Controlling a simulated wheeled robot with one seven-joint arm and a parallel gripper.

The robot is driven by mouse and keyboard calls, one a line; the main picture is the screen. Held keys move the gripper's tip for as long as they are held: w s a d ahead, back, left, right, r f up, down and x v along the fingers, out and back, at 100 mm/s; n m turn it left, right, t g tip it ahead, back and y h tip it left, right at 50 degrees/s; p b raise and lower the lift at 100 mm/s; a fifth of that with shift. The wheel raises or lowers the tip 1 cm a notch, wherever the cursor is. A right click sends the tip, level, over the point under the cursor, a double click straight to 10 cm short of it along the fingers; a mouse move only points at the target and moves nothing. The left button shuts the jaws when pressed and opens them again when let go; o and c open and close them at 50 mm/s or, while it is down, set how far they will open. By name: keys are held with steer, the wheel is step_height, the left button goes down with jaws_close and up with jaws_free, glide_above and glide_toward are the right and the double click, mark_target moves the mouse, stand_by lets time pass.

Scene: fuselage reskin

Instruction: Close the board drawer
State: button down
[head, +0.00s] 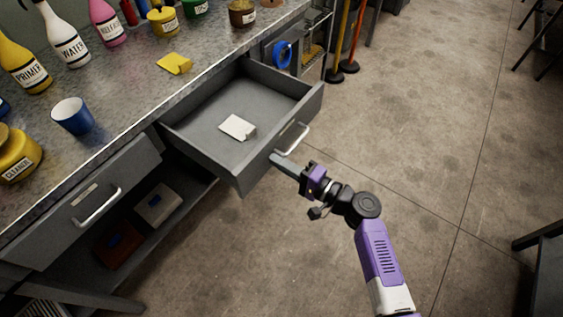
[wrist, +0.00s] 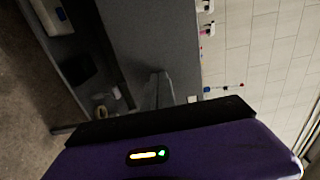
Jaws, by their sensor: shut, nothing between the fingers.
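The open drawer (head: 225,115) is grey and pulled well out from under the workbench. A white, card-like item (head: 238,127) lies inside it. The drawer's pale bar handle (head: 292,141) is on its front face. My gripper (head: 274,158) is shut and empty, with its tip close to the drawer front, just below the handle in the head view. I cannot tell whether it touches. A second drawer (head: 75,215) to the left is closed. In the wrist view, the dark and purple gripper body fills the bottom, and a grey panel (wrist: 150,40) stands beyond it.
The worktop (head: 135,95) carries bottles, jars, a blue cup (head: 72,116) and a yellow cloth (head: 174,63). A lower shelf (head: 185,205) holds boxes. Orange and yellow posts (head: 355,35) stand behind the drawer.

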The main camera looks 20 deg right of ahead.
steer(key=shift+w, duration=0.1)
steer(key=b+x, duration=1.7)
steer(key=x, duration=1)
steer(key=shift+w+a+f, duration=0.1)
steer(key=shift+a+f, duration=0.05)
steer(key=shift+w+a, duration=0.15)
steer(key=shift+w, duration=0.1)
steer(key=shift+w+a+r+b, duration=0.1)
steer(key=shift+w+r+b, duration=0.05)
steer(key=shift+r+b, duration=0.2)
